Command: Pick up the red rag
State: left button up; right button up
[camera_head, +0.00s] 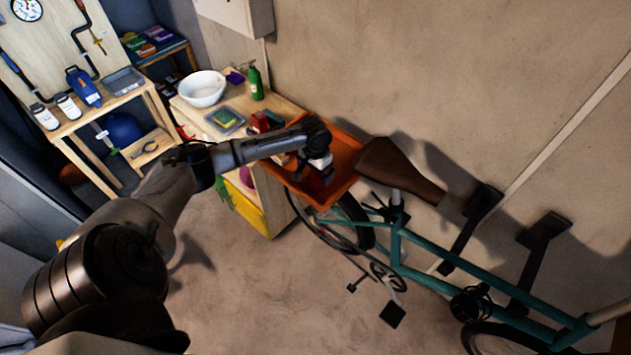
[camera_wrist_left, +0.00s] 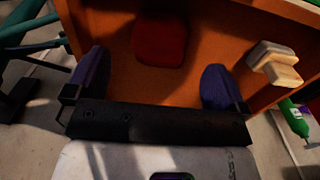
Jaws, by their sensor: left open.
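The red rag (camera_wrist_left: 161,40) lies on the floor of an orange crate (camera_wrist_left: 108,28), at the top middle of the left wrist view. My left gripper (camera_wrist_left: 155,82) is open, with its two dark blue fingers apart and nothing between them. The rag is ahead of the fingers, between their lines, and does not appear touched. In the head view my left gripper (camera_head: 318,175) reaches over the orange crate (camera_head: 348,130) and hides much of its inside. The rag is hard to make out there. My right gripper is not in view.
A bicycle (camera_head: 400,235) stands right of the crate. The wooden bench (camera_head: 185,105) to the left holds a white basin (camera_head: 202,88), a green bottle (camera_head: 256,84) and a sponge tray (camera_head: 226,119). A pale wooden block (camera_wrist_left: 275,65) sits at the crate's edge in the wrist view.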

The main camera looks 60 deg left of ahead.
aim_at(316, 175)
pick_arm(q)
jog(key=shift+w+f, duration=0.1)
jog(key=shift+f, duration=2.45)
jog(key=c, duration=1)
notch_tip(316, 175, up, 10)
jog(key=shift+r, duration=0.1)
